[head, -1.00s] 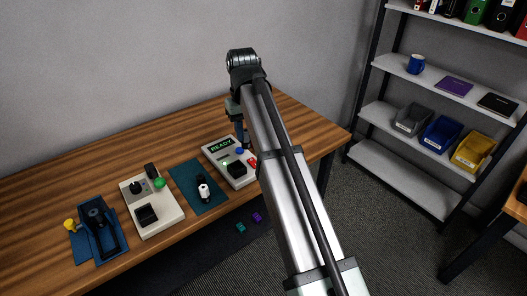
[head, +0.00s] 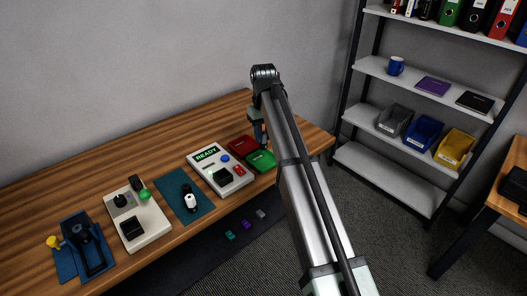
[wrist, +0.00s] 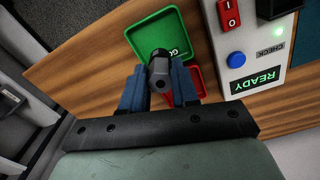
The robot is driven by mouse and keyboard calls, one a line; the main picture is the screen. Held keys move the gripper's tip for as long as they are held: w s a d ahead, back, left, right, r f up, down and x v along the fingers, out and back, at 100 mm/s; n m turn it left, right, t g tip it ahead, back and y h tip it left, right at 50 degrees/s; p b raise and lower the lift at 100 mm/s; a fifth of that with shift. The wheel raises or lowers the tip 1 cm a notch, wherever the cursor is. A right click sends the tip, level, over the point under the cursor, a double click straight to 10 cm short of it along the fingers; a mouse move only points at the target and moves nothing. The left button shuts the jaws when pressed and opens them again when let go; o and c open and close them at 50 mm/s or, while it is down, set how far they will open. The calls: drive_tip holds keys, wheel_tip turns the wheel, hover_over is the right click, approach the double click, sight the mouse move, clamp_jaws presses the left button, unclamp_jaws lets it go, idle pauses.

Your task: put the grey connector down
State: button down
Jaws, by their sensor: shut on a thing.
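My gripper (head: 262,143) points down over the right end of the wooden table, by the green tray (head: 262,162) and the red tray (head: 240,143). In the wrist view the blue fingers of my gripper (wrist: 160,86) are shut on a grey connector (wrist: 159,68), seen end-on. Its dark far end overlaps the inside of the green tray (wrist: 148,28), partly covering the lettering there. The red tray (wrist: 197,78) lies behind the right finger. I cannot tell the connector's height above the tray or whether it touches it.
A pale tester (head: 220,168) reading READY, with a blue button and red switch, stands left of the trays. Further left are a teal mat (head: 172,193) with a black-and-white item, another pale box (head: 138,222) and a blue fixture (head: 85,248). The table's front edge is close.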

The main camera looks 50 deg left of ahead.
sight(264, 149)
drive_tip(key=shift+f, duration=3.3)
drive_tip(key=c, duration=0.8)
unclamp_jaws()
drive_tip(key=shift+f, duration=0.1)
drive_tip(key=shift+c, duration=0.2)
